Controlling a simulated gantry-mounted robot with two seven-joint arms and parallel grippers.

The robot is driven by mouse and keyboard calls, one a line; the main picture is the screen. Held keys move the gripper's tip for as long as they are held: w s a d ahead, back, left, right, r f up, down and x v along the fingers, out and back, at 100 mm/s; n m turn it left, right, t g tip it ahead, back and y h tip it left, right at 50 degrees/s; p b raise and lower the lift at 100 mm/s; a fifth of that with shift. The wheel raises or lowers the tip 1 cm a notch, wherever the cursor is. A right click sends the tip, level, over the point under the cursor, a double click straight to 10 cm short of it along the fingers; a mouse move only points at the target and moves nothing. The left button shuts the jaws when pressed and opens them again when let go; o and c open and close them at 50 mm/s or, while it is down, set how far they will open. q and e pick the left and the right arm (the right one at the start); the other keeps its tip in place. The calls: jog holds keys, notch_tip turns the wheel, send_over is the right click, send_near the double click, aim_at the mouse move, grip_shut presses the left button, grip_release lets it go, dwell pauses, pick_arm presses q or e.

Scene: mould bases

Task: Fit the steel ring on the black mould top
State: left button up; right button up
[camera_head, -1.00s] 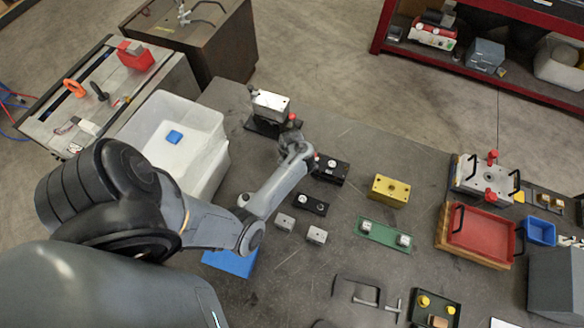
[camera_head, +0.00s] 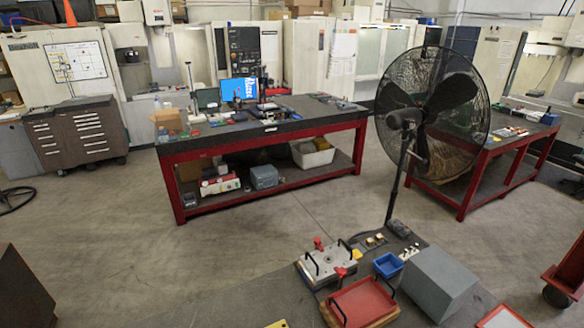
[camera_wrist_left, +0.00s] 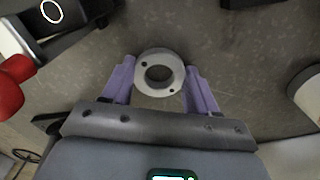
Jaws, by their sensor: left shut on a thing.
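In the left wrist view the steel ring (camera_wrist_left: 159,56), a pale disc with a central hole and small screw holes, sits between the two purple fingers of my left gripper (camera_wrist_left: 160,78). The gripper is shut on it and holds it over the grey table. A black block (camera_wrist_left: 75,20) with a bright-rimmed round opening shows at the upper left of that view, apart from the ring; it may be the black mould top, but it is cut off by the edge. The head view shows neither gripper nor the ring. My right gripper is out of view.
A red knob (camera_wrist_left: 10,88) stands at the left of the wrist view. In the head view, a steel mould (camera_head: 330,268), a red tray (camera_head: 362,304), a blue bin (camera_head: 388,265) and a grey box (camera_head: 438,283) stand on the table. A fan (camera_head: 430,105) stands behind.

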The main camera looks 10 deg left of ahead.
pick_arm(q)
jog(key=shift+r+p, duration=0.65)
jog(key=shift+r, duration=0.7)
jog(key=shift+f, duration=0.1)
